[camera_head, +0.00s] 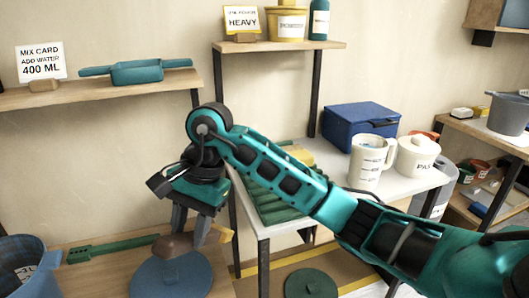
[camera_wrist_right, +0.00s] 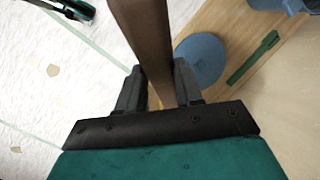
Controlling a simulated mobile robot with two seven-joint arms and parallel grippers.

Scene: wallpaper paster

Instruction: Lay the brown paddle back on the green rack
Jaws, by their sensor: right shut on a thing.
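My right gripper (camera_head: 190,228) hangs over the wooden bench at the lower left, pointing down. It is shut on the brown paddle (camera_head: 174,246), whose brown end shows beside the fingers. In the right wrist view the paddle (camera_wrist_right: 145,40) is a long brown bar running up between the two fingers (camera_wrist_right: 160,92). The green rack (camera_head: 280,210) is a ribbed green piece on the white table, right of the gripper and partly hidden behind my right arm. The paddle is apart from the rack.
A blue disc (camera_head: 170,278) lies on the bench below the gripper, with a green long-handled tool (camera_head: 112,248) to its left. A blue bucket (camera_head: 22,265) stands at the left edge. A blue box (camera_head: 360,127), a measuring jug (camera_head: 370,160) and a white pot (camera_head: 417,157) stand on the white table.

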